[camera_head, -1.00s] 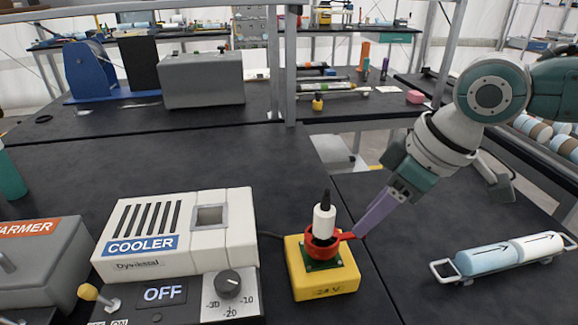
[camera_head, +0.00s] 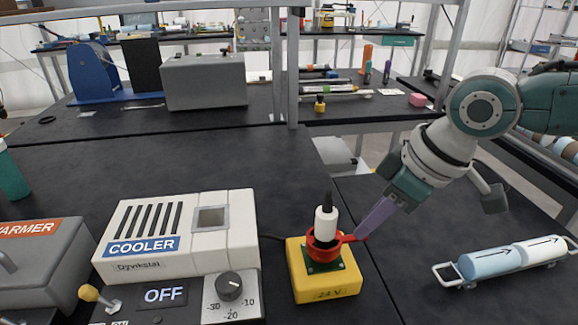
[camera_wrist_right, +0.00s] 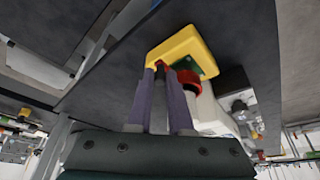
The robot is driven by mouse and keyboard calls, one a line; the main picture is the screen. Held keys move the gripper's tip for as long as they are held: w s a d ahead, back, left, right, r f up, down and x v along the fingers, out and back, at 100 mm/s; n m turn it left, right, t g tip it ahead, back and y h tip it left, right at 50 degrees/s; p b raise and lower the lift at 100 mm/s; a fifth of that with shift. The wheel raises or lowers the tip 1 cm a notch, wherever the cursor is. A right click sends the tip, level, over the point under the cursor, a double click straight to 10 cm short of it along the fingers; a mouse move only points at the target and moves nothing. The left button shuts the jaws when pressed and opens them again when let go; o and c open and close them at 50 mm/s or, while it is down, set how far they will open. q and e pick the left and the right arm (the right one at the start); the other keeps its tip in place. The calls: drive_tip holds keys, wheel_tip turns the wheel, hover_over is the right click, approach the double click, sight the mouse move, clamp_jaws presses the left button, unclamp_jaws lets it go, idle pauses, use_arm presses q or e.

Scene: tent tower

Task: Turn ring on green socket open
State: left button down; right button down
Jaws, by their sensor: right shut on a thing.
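The green socket (camera_head: 320,267) sits on top of a yellow box (camera_head: 324,284) marked "24 V". A red ring (camera_head: 312,248) with a short handle pointing right lies around the socket. A white plug with a black top (camera_head: 326,222) stands upright in the ring. My right gripper (camera_head: 360,234) has purple fingers shut on the ring's handle, coming from the upper right. In the right wrist view the fingertips (camera_wrist_right: 160,71) meet at the handle beside the red ring (camera_wrist_right: 188,78), partly hiding it. My left gripper is not in view.
A white cooler unit (camera_head: 180,230) showing "OFF" stands left of the yellow box, with a grey warmer (camera_head: 38,262) beyond it. A handled rack with two cylinders (camera_head: 500,262) lies to the right. The black table behind the box is clear.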

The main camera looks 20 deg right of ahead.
idle(0.3)
drive_tip(key=s+a+m+h+p, duration=0.2)
drive_tip(key=a+m+h+p, duration=0.1)
drive_tip(key=m, duration=0.6)
drive_tip(key=s+a+m+g+h+p, duration=0.1)
drive_tip(key=s+a+m+h+p, duration=0.1)
drive_tip(key=a+m+p, duration=0.3)
drive_tip(key=shift+s+a+m+h+p, duration=0.15)
drive_tip(key=shift+m+h+p, duration=0.35)
drive_tip(key=shift+m+p, duration=1.1)
drive_tip(key=shift+m+g+b, duration=0.3)
drive_tip(key=shift+m+b, duration=0.1)
